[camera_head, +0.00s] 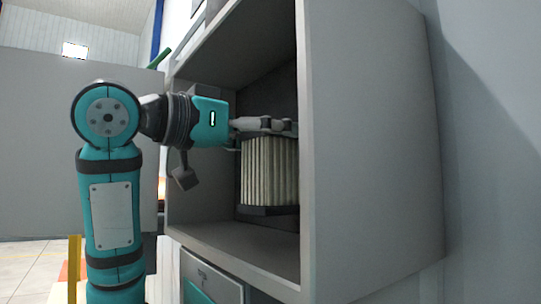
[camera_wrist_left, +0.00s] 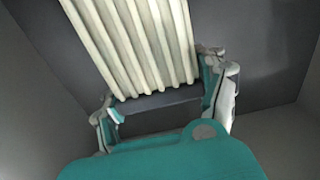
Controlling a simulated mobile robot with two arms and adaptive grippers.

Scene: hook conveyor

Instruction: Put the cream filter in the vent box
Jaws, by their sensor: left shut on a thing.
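The cream filter (camera_head: 270,172) is a pleated block with dark end caps. It is upright inside the open grey vent box (camera_head: 372,150), near the back, and its lower cap looks just above or on the box floor; I cannot tell which. My left gripper (camera_head: 275,126) reaches into the box from the left and is shut on the filter's top end. In the left wrist view the pleats of the filter (camera_wrist_left: 135,40) fill the top, with the fingers of my left gripper (camera_wrist_left: 160,100) on both sides of its dark cap. My right gripper is not in view.
The box's side wall (camera_head: 305,130) stands close to the right of the filter. A grey drawer front (camera_head: 212,278) with a teal part is below the box. The box floor (camera_head: 245,242) in front of the filter is clear.

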